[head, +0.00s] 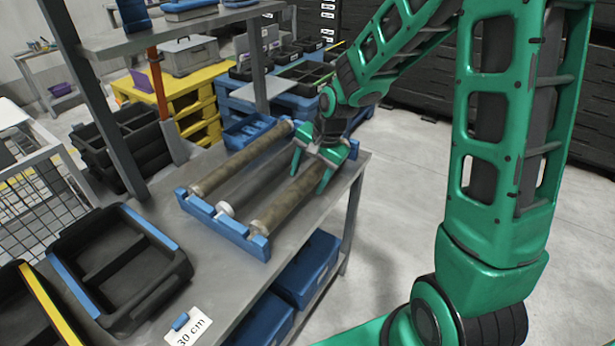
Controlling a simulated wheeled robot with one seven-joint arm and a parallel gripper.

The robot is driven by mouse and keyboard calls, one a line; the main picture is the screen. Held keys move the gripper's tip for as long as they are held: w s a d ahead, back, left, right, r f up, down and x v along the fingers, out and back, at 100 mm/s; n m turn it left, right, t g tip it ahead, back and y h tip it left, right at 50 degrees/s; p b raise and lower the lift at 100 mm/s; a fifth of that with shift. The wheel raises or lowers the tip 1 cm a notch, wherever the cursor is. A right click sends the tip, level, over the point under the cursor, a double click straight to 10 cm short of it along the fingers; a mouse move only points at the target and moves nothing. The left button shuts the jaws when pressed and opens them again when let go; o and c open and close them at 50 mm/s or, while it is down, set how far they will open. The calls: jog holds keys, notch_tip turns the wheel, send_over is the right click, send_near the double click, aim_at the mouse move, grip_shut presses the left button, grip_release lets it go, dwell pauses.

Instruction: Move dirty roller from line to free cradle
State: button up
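A blue frame with cradles (228,228) stands on the grey metal table in the head view. A brown, soiled-looking roller (238,160) lies along its left side. A second brown roller (284,207) lies along its right side. Between them is a darker grey bar with a pale end (226,209); I cannot tell whether it is a separate roller. My gripper (309,181) points down over the far half of the right roller. Its green fingers are spread, one on each side of that roller. Contact cannot be made out. The far end of the frame is partly hidden by my gripper.
A black divided bin (120,265) and a "30 cm" card (190,328) are on the table to the left and front. Blue bins (308,270) sit on the shelf below. A post (100,100) and upper shelf stand at the left. The floor right of the table is clear.

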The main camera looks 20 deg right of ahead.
jog(key=v, duration=1)
jog(key=shift+r, duration=0.3)
jog(key=s+d+n+g, duration=0.1)
jog(key=s+d, duration=0.4)
jog(key=s, duration=0.4)
jog(key=s+d+r+n+g+h, duration=0.1)
jog(key=s+d, duration=0.4)
jog(key=s, duration=0.5)
jog(key=s+d+n, duration=0.2)
jog(key=s+d, duration=0.3)
jog(key=s, duration=0.4)
jog(key=shift+s+r+g+h, duration=0.3)
jog(key=shift+g+h, duration=0.1)
jog(key=shift+w+d, duration=0.15)
